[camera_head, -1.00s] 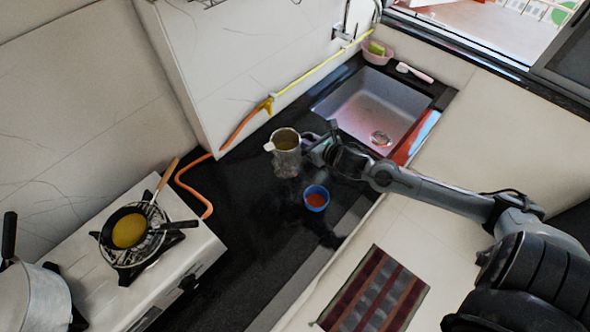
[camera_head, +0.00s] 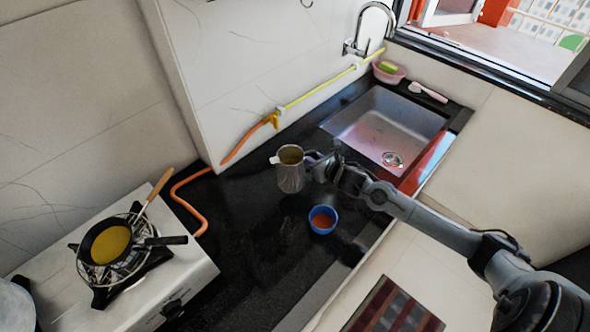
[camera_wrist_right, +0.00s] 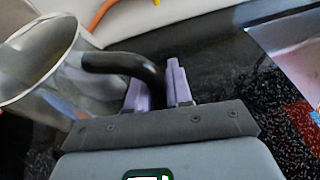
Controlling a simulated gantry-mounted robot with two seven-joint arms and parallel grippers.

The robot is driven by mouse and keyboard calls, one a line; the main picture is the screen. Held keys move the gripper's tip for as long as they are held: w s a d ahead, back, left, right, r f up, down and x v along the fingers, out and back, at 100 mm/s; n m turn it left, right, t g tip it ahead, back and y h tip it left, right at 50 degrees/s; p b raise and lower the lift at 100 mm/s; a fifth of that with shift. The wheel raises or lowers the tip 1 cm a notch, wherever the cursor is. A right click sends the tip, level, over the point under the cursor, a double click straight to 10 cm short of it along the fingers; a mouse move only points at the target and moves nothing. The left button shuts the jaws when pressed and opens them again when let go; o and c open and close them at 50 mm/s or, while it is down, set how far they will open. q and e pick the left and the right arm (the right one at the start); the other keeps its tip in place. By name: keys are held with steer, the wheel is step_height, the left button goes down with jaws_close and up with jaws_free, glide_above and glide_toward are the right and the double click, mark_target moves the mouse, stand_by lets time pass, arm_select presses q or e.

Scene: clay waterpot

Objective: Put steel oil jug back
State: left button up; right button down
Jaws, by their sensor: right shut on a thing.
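The steel oil jug (camera_head: 290,176) stands upright on, or just above, the black counter in the head view; I cannot tell which. It holds a brownish-yellow liquid. My right gripper (camera_head: 316,159) is at the jug's right side. In the right wrist view the jug (camera_wrist_right: 62,85) fills the left, and my right gripper (camera_wrist_right: 160,85) has its purple fingers shut on the jug's black handle (camera_wrist_right: 125,64). My left gripper is not in view.
A blue bowl (camera_head: 322,219) with reddish contents stands close in front of the jug. A pan (camera_head: 108,246) with yellow liquid sits on the white stove (camera_head: 190,272) at left. An orange hose (camera_head: 187,196) runs behind. The sink (camera_head: 388,125) is at right.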

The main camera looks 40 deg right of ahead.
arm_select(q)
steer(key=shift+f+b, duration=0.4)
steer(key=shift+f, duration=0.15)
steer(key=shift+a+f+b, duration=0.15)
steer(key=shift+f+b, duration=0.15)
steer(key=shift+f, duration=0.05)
arm_select(e)
steer(key=shift+w+a+f, duration=0.35)
steer(key=shift+w+f, duration=0.55)
steer(key=shift+f, duration=0.3)
steer(key=shift+w+a+f, duration=0.3)
steer(key=shift+w+f, duration=0.6)
steer(key=shift+f, duration=0.35)
steer(key=shift+w+a+f, duration=0.35)
steer(key=shift+w+f, duration=0.55)
steer(key=shift+f, duration=0.3)
steer(key=shift+d, duration=0.1)
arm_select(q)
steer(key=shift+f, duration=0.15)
arm_select(e)
steer(key=shift+f, duration=0.15)
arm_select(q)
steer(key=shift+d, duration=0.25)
arm_select(e)
steer(key=c, duration=1)
jaws_free()
